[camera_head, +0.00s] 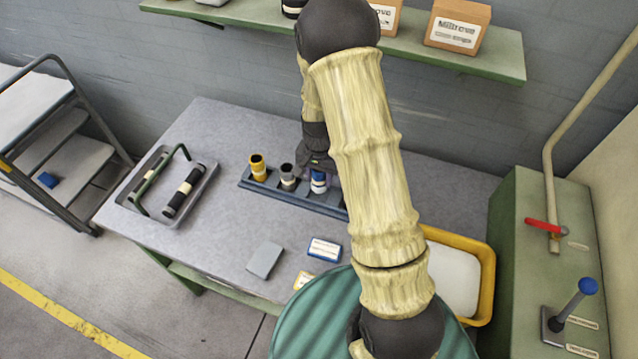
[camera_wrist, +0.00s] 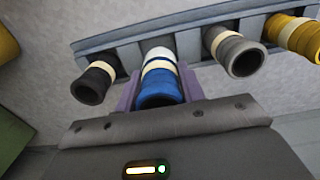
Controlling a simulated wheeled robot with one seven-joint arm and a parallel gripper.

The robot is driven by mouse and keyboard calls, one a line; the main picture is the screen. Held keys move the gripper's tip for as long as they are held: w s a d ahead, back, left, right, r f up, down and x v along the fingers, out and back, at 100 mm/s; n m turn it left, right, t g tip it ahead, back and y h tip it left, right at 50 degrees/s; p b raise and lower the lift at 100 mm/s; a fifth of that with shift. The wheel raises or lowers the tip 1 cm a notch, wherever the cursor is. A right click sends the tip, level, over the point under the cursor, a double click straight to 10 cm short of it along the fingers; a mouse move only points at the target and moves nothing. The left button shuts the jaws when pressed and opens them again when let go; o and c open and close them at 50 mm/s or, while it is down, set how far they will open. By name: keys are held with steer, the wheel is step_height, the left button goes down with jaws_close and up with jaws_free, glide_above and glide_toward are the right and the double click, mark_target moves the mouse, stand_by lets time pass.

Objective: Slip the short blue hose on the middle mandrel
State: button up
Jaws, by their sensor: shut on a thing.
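The blue hose (camera_head: 318,184), with white and cream bands, stands in a slot of a blue-grey rack (camera_head: 268,190) on the table. In the wrist view, the blue hose (camera_wrist: 158,88) sits between the purple fingers of my gripper (camera_wrist: 160,92), which are shut on it from both sides. The hose still sits at its rack slot; whether it is lifted at all I cannot tell. In the head view my gripper (camera_head: 318,165) is partly hidden by my arm.
The rack also holds a yellow hose (camera_wrist: 295,38), a grey hose (camera_wrist: 234,52) and a black hose (camera_wrist: 95,82) close by. A yellow bin (camera_head: 486,270) is right. A shelf (camera_head: 400,48) hangs above.

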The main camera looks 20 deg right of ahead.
step_height(320, 180, down, 4)
steer(key=shift+w+f+p, duration=0.1)
steer(key=shift+p, duration=0.35)
steer(key=shift+f, duration=0.15)
steer(key=o, duration=1.1)
